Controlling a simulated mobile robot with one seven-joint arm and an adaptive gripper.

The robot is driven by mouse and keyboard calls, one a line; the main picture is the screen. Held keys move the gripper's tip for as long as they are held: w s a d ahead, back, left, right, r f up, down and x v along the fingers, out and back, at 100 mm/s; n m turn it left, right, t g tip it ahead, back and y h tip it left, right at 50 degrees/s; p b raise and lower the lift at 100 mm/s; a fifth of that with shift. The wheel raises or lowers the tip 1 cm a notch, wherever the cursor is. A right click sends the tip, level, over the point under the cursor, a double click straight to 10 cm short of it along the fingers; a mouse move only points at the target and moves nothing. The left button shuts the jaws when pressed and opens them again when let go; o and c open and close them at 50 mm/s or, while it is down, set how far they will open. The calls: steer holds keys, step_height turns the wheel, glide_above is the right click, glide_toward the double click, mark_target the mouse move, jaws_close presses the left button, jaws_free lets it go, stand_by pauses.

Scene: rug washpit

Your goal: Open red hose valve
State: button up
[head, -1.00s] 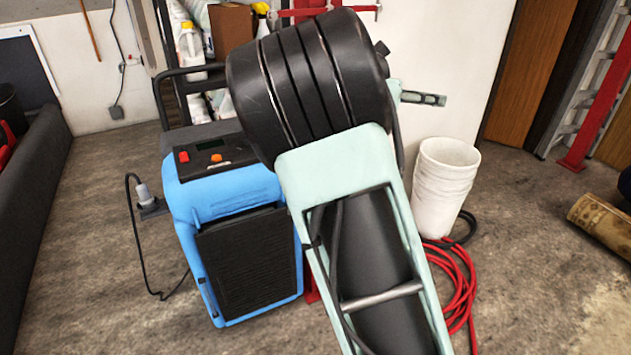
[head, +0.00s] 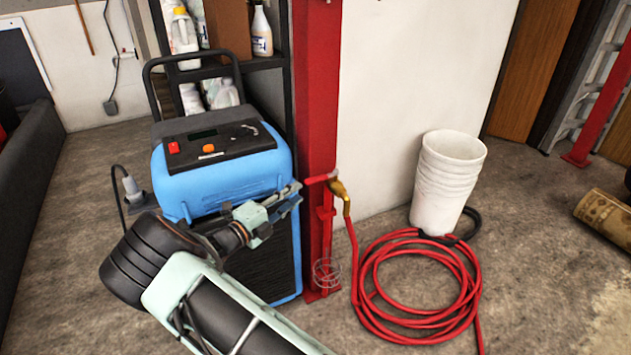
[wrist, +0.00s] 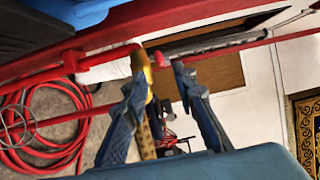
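The red hose valve is a brass body (head: 340,191) with a red handle (head: 321,178) pointing left, at the red post in the head view. The red hose (head: 362,268) hangs from it to a coil on the floor. My gripper (head: 297,188) is just left of the handle, in front of the blue machine. In the wrist view, my gripper's (wrist: 159,64) two blue fingers are apart, with nothing clearly held between them. The brass body (wrist: 143,72) shows beyond the left fingertip, which partly hides it. I cannot tell whether a finger touches the handle.
The blue machine (head: 212,188) stands directly behind my arm, close to it. The red post (head: 315,95) rises beside the valve. White stacked buckets (head: 445,185) stand to the right, behind the hose coil. A shelf of bottles (head: 270,66) is at the back. Open floor lies at the right front.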

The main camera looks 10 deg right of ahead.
mark_target(309, 184)
steer(key=b+x, duration=0.2)
steer(key=x, duration=0.7)
steer(key=shift+w+d, duration=0.2)
steer(key=shift+d, duration=0.1)
jaws_close()
